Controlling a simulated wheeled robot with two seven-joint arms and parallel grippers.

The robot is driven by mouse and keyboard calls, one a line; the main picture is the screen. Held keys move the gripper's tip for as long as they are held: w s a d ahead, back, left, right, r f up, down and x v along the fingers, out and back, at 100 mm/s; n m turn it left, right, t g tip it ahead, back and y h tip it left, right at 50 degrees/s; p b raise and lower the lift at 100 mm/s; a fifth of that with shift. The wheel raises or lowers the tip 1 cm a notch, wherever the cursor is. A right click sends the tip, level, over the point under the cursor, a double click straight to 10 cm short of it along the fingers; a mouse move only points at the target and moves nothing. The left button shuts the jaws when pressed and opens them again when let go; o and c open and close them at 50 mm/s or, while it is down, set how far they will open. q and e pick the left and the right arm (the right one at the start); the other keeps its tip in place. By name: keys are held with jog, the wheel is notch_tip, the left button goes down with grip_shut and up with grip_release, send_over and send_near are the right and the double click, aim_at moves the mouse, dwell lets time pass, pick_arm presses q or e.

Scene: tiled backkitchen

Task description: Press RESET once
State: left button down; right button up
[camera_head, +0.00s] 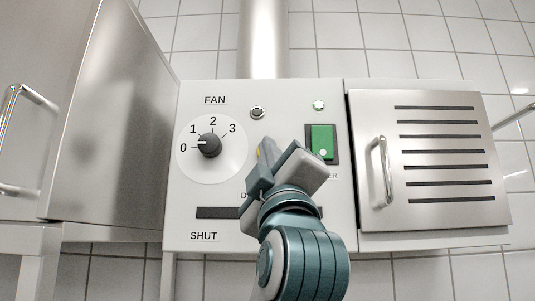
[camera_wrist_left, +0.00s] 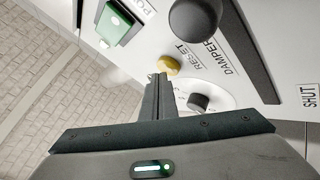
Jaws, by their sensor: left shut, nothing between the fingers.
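The RESET button is a round yellow button (camera_wrist_left: 168,66) on the pale panel, with the RESET label beside it in the left wrist view. My left gripper (camera_wrist_left: 157,80) is shut and empty, its fingertips right by the button's edge; I cannot tell whether they touch it. In the head view my left gripper (camera_head: 277,150) stands in front of the panel (camera_head: 280,95) and hides most of the button area and the RESET label. A bit of yellow shows beside the fingers there. My right gripper is not in view.
The fan knob (camera_head: 209,145) points at 0. A green rocker switch (camera_head: 322,141) sits to the right, under a lit green lamp (camera_head: 319,105). A large black knob (camera_wrist_left: 195,18) stands out near the DAMPER label. A slatted door (camera_head: 440,165) is at right, a steel cabinet (camera_head: 115,110) at left.

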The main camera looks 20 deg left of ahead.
pick_arm(q)
jog(key=shift+s+d, duration=0.15)
jog(key=shift+s, duration=0.2)
jog(key=s+b, duration=0.1)
jog(key=s, duration=0.1)
jog(key=s+d+b, duration=0.1)
jog(key=s, duration=0.1)
jog(key=shift+s+d, duration=0.15)
jog(key=shift+s, duration=0.25)
dwell(1.2)
